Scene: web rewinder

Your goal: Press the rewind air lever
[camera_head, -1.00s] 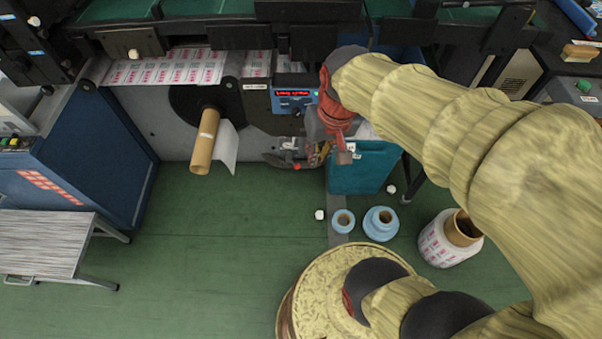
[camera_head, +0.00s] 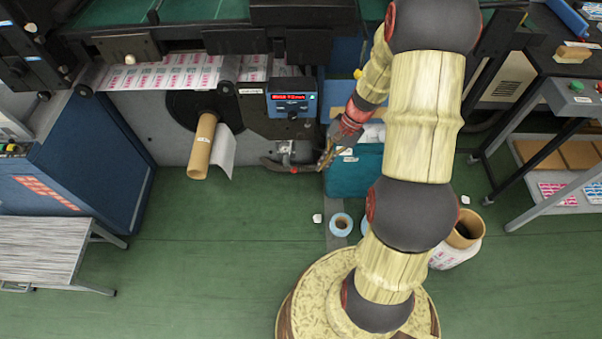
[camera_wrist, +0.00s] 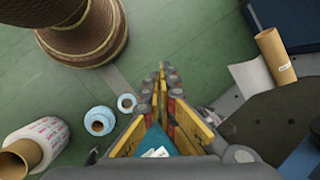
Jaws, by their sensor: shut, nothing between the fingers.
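A small metal bracket (camera_head: 286,149) sits low on the machine front, below the control box with a red display. A dark, curved lever-like part (camera_head: 276,164) runs along its lower side, with a small red spot near its right end. I cannot tell for sure that this is the rewind air lever. My gripper (camera_head: 323,166) is shut and empty, just to the right of this part, in front of the teal box's left edge. In the wrist view my gripper (camera_wrist: 162,68) shows its fingertips together over green floor; the lever is not clearly visible there.
A teal box (camera_head: 354,180) stands right of the bracket. A cardboard core (camera_head: 202,145) with loose paper sticks out of the machine at left. The control box (camera_head: 291,97) hangs above. Small blue rolls (camera_head: 341,224) and a large printed roll (camera_head: 457,252) stand on the floor.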

